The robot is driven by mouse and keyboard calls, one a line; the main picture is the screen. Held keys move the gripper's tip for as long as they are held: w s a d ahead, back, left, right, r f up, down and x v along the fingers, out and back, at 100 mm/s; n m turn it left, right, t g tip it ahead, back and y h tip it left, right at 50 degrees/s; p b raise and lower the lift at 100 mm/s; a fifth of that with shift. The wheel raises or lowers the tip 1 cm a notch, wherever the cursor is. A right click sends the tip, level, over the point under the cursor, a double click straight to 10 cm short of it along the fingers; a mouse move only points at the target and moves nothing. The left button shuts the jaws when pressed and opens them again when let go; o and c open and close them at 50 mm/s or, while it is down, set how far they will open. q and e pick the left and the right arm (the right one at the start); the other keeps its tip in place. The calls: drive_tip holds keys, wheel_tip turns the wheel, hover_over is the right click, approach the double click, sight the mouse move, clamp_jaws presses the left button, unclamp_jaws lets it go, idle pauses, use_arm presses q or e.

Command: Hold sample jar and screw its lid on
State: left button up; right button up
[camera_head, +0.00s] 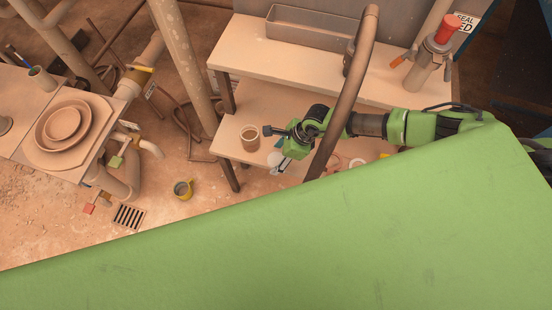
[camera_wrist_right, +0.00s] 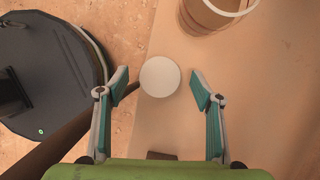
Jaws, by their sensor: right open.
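An open brown jar (camera_head: 250,138) stands on the lower bench; in the right wrist view its rim (camera_wrist_right: 215,10) shows at the top right, partly cut off. A round white disc that looks like the lid (camera_wrist_right: 159,76) lies beyond and between my right fingertips, over the bench edge. In the head view a pale round shape (camera_head: 274,158) shows at the same place, beside the jar. My right gripper (camera_wrist_right: 159,90) is open, a finger on each side of the disc with gaps. It also shows in the head view (camera_head: 281,166), small. My left gripper is not in view.
A thick brown pipe (camera_head: 349,100) crosses in front of my right arm. A grey tray (camera_head: 305,31) and a red-topped cylinder (camera_head: 432,58) are on the upper shelf.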

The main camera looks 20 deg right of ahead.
drive_tip(key=shift+a+f, duration=0.1)
drive_tip(key=shift+f, duration=0.2)
drive_tip(key=c, duration=0.8)
drive_tip(key=shift+r, duration=0.15)
drive_tip(key=shift+r, duration=0.6)
drive_tip(key=s+a+r, duration=0.2)
drive_tip(key=s+r, duration=0.3)
drive_tip(key=s, duration=0.1)
drive_tip(key=s+a+r, duration=0.3)
drive_tip(key=s+r, duration=0.3)
drive_tip(key=shift+s+a+r, duration=0.3)
drive_tip(key=shift+s, duration=0.1)
